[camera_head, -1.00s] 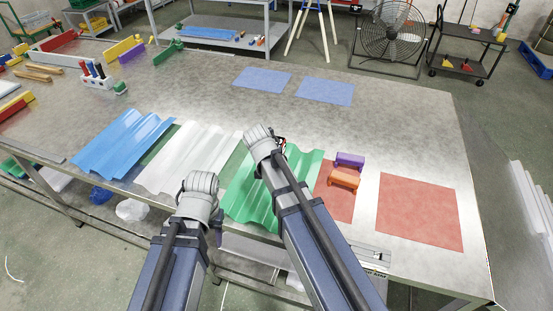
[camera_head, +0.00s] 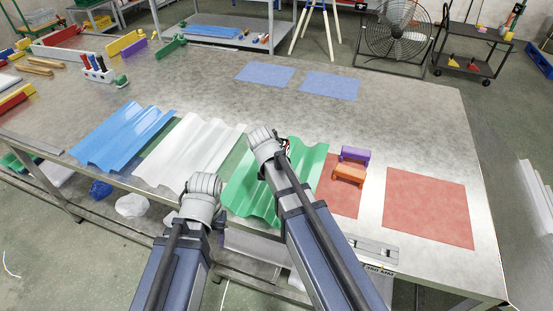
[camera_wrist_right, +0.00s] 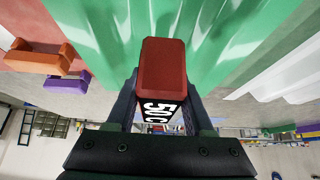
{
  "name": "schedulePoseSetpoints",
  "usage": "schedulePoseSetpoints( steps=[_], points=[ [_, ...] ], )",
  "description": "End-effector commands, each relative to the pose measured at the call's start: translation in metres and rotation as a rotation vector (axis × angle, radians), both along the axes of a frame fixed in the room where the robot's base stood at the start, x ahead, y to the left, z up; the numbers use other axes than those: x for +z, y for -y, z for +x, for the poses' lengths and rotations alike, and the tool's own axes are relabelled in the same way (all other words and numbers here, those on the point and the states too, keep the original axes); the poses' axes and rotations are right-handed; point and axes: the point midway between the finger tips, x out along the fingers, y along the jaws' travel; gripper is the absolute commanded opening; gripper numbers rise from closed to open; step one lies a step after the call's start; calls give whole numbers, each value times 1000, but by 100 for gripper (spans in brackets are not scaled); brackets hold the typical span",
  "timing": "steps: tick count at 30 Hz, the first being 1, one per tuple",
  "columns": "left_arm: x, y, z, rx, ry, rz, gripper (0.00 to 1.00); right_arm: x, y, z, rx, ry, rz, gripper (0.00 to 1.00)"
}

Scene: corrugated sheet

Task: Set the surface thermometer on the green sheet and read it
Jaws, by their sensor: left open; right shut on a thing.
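The green corrugated sheet (camera_head: 254,190) lies at the table's front, right of the white sheet. My right gripper is mostly hidden behind its own arm in the head view. In the right wrist view it (camera_wrist_right: 160,105) is shut on the surface thermometer (camera_wrist_right: 163,65), a red block with a black-and-white "50C" display. The thermometer is in front of the green sheet (camera_wrist_right: 105,35); I cannot tell whether they touch. My left gripper (camera_head: 220,224) is small and partly hidden at the table's front edge, open.
White (camera_head: 190,150) and blue (camera_head: 122,137) corrugated sheets lie to the left. Another red mat (camera_head: 428,207) lies farther right. The table's middle is clear.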

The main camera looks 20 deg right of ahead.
Motion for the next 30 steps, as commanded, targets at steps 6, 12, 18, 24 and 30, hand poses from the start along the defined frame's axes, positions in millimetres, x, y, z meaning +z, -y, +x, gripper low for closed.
schedulePoseSetpoints(
  steps=[6, 12, 18, 24, 30],
  points=[
    [-26, 0, 0, 0, 0, 0, 50, -25, 0, 0, 0, 1, -1, 0],
    [-35, 0, 0, 0, 0, 0, 50, -35, 0, 0, 0, 1, -1, 0],
    [-35, 0, 0, 0, 0, 0, 50, -35, 0, 0, 0, 1, -1, 0],
    [-35, 0, 0, 0, 0, 0, 50, -35, 0, 0, 0, 1, -1, 0],
    [-37, 0, 0, 0, 0, 0, 50, -37, 0, 0, 0, 1, -1, 0]
  ],
)
